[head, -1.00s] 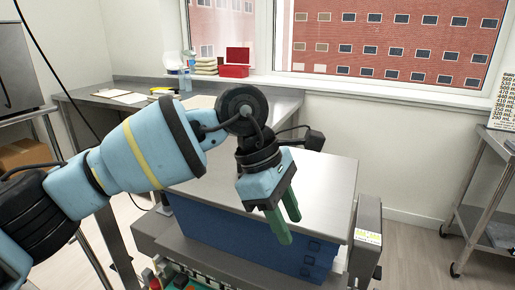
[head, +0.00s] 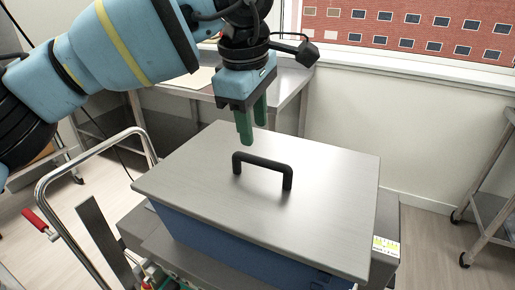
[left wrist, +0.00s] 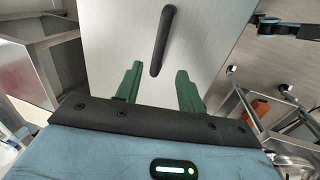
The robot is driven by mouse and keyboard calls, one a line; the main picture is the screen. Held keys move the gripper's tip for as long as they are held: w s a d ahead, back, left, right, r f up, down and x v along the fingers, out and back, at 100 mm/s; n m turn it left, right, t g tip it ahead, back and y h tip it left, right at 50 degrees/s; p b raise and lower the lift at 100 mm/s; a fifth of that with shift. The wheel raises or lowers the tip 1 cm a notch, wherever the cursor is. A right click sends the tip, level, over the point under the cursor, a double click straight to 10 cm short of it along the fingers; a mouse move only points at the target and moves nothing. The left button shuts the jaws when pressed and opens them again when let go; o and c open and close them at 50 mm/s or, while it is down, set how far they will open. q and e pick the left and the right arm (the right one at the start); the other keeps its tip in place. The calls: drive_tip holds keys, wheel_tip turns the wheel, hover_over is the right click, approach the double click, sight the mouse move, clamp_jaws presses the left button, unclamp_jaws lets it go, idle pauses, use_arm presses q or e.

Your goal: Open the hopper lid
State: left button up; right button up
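The hopper lid (head: 200,175) is a flat grey metal plate lying shut on the blue hopper (head: 240,246) in the head view. A black bar handle (head: 262,164) stands on its middle. My left gripper (head: 251,125) points down above the far part of the lid, behind the handle and apart from it. In the left wrist view, the green fingers (left wrist: 158,85) are spread with nothing between them, and the handle (left wrist: 163,40) lies beyond their tips.
A metal table (head: 290,88) stands behind the hopper by the window. A bent metal rail (head: 75,165) and a red-handled lever (head: 40,224) are at the left. A metal cart (head: 490,205) is at the right, with free floor before it.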

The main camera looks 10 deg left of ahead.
sight(257, 157)
use_arm(q)
drive_tip(key=f, duration=0.2)
drive_tip(key=w+f, duration=0.1)
drive_tip(key=f, duration=0.4)
drive_tip(key=shift+w+d+f, duration=0.15)
drive_tip(key=shift+w+d, duration=0.05)
drive_tip(key=shift+w, duration=0.1)
drive_tip(key=shift+c, duration=0.5)
clamp_jaws()
